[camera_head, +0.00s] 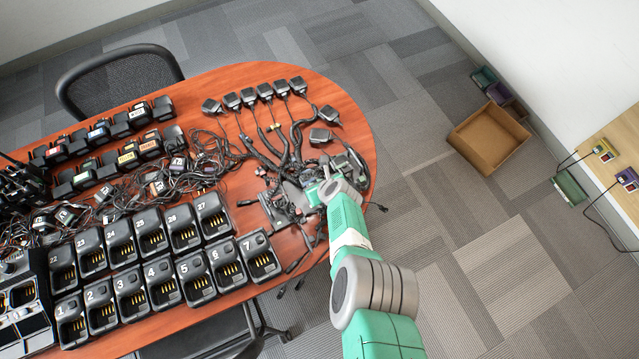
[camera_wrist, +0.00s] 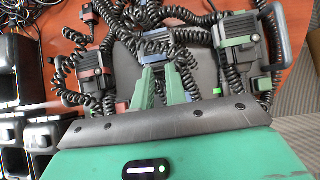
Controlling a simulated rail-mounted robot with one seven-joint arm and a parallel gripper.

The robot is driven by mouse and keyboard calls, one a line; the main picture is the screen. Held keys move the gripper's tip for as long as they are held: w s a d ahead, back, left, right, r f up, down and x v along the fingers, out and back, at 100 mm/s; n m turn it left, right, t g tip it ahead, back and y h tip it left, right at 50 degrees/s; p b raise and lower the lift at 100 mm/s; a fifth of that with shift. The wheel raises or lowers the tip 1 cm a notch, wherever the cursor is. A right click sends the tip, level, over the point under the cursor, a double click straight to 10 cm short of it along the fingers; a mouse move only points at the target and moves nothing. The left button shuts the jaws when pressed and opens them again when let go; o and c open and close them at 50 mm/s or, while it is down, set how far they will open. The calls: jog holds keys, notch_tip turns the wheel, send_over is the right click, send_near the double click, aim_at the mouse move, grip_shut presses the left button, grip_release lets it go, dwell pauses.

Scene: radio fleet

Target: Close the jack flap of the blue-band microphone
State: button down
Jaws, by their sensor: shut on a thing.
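My gripper (camera_head: 322,192) is at the right part of the red-brown table, low among several cabled microphones. In the wrist view its two green fingers (camera_wrist: 162,74) point away from me with a narrow space between their tips. They grip something small that I cannot make out. The blue-band microphone (camera_wrist: 160,40) appears just beyond the fingertips, partly covered by black coiled cords. Its jack flap is too small and hidden to tell whether it is open or shut.
A red-band microphone (camera_wrist: 96,80) lies left of the fingers and a green-band one (camera_wrist: 240,55) right. Coiled cords crowd around them. Numbered chargers (camera_head: 196,275) fill the table's left and front. A cardboard box (camera_head: 488,138) stands on the floor.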

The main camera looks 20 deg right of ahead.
aim_at(313, 180)
jog(key=g+b, duration=0.1)
jog(key=b, duration=0.1)
jog(key=w+f+g+b, duration=0.1)
jog(key=b, duration=0.1)
jog(key=shift+w+g, duration=0.15)
jog(key=shift+g, duration=0.25)
jog(key=b, duration=0.2)
jog(key=g+b, duration=0.1)
jog(key=b, duration=0.1)
jog(key=shift+w+f+g+h, duration=0.2)
jog(key=shift+w+g+h, duration=0.05)
jog(key=shift+g+h, duration=0.05)
jog(key=g+b, duration=0.1)
jog(key=b, duration=0.3)
jog(key=g+b, duration=0.1)
jog(key=b, duration=0.3)
jog(key=w+g+b, duration=0.1)
jog(key=b, duration=0.2)
jog(key=shift+a+f+b, duration=0.1)
jog(key=shift+f+b, duration=0.15)
jog(key=shift+b, duration=1)
jog(key=g+b, duration=0.1)
jog(key=b, duration=0.2)
jog(key=shift+r, duration=0.25)
jog(key=shift+r+b, duration=0.3)
jog(key=shift+r, duration=0.05)
